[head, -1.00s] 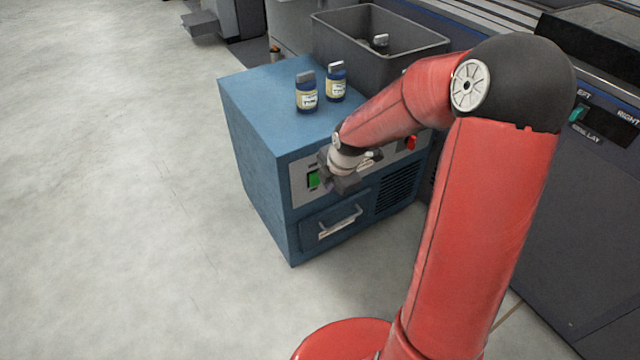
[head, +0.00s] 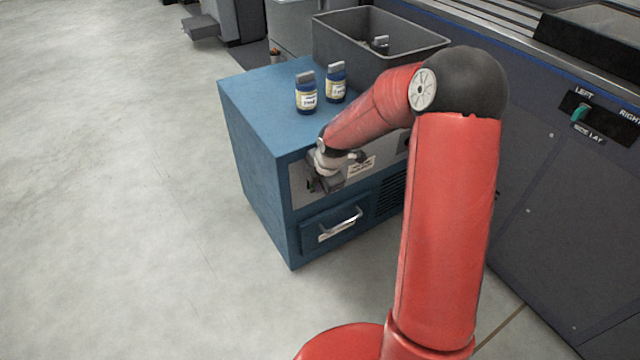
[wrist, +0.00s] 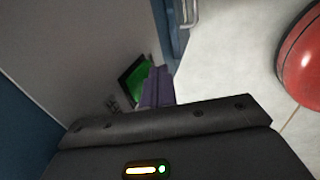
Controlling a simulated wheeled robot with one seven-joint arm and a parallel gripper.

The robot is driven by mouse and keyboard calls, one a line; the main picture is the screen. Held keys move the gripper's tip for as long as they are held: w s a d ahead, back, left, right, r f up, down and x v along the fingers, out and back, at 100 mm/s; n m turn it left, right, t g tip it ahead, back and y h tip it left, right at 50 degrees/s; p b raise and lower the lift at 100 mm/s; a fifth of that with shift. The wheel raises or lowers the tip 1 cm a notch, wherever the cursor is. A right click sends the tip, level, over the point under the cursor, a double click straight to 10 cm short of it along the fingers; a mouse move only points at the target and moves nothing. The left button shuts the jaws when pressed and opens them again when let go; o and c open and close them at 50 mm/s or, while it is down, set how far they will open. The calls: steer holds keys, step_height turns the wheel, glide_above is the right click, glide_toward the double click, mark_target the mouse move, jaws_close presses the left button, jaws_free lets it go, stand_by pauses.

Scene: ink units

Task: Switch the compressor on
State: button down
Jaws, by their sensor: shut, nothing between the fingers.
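The compressor is a blue cabinet (head: 262,165) with a grey control panel on its front. Its green rocker switch (wrist: 138,78) shows in a dark frame in the wrist view; in the head view my gripper hides nearly all of it. My gripper (head: 318,186) is shut and empty, with its fingers close against the panel at the switch. In the wrist view the fingertips (wrist: 157,84) overlap the right side of the green switch. I cannot tell whether they touch it.
Two dark blue jars, one left (head: 306,95) and one right (head: 337,82), stand on the cabinet top by a grey bin (head: 335,45). A drawer with a handle (head: 342,226) sits below the panel. A dark machine (head: 560,200) stands right. The floor at left is clear.

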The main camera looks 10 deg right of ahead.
steer(key=shift+w+f+t, duration=0.1)
steer(key=shift+w+t, duration=0.2)
steer(key=shift+a, duration=0.1)
steer(key=shift+w+r+p, duration=0.15)
steer(key=shift+r+p, duration=0.45)
steer(key=shift+r, duration=0.3)
